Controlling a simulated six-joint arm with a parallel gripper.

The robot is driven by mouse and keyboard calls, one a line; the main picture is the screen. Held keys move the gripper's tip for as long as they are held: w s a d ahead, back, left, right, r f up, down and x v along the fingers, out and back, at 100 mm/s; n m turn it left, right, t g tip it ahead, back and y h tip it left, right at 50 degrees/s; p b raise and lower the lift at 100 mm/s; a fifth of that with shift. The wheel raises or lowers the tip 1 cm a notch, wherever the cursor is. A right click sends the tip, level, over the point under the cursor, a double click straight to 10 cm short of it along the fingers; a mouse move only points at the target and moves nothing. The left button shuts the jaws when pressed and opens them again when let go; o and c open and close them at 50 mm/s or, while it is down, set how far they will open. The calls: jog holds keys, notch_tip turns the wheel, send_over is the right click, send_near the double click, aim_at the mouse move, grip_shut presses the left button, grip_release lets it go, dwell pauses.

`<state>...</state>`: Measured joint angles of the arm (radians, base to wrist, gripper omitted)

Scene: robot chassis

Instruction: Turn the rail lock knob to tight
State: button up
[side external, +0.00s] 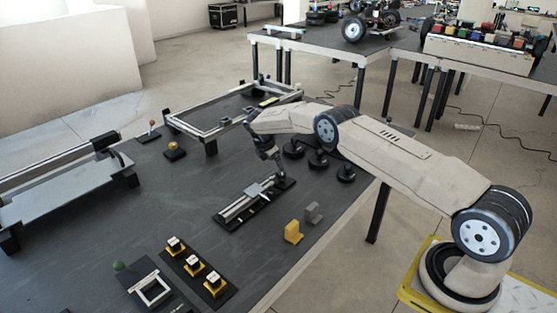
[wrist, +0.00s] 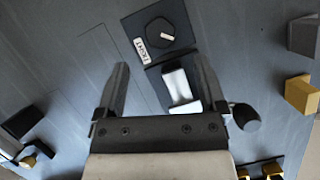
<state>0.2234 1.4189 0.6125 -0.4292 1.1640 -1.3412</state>
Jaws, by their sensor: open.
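The rail lock knob (wrist: 159,32) is a dark, many-sided knob on a black plate in the wrist view. A white mark on it points to the lower right. A white label (wrist: 140,50) lies beside it; its print is too small to read surely. A pale carriage (wrist: 180,92) sits just below the knob. The rail (side external: 240,205) shows in the side view, with its knob end mostly hidden by my gripper. My gripper (wrist: 160,61) is open and empty; the knob lies beyond the fingertips. It also shows over the rail's far end in the side view (side external: 276,176).
Yellow (side external: 293,232) and grey (side external: 313,212) blocks stand right of the rail. Several round black pieces (side external: 318,160) stand behind it. A strip with several yellow-based switches (side external: 193,264) lies in front. A metal frame (side external: 185,127) stands at the back.

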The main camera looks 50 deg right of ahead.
jog(key=shift+v, duration=0.95)
jog(key=m+t+y, duration=0.5)
jog(key=m+y, duration=0.1)
jog(key=m, duration=0.4)
send_near(282, 175)
jog(key=w+d+f, duration=0.1)
jog(key=shift+w+f, duration=0.15)
jog(key=shift+f, duration=0.05)
jog(key=shift+f, duration=0.1)
jog(key=shift+x, duration=3.8)
jog(key=shift+w, duration=0.2)
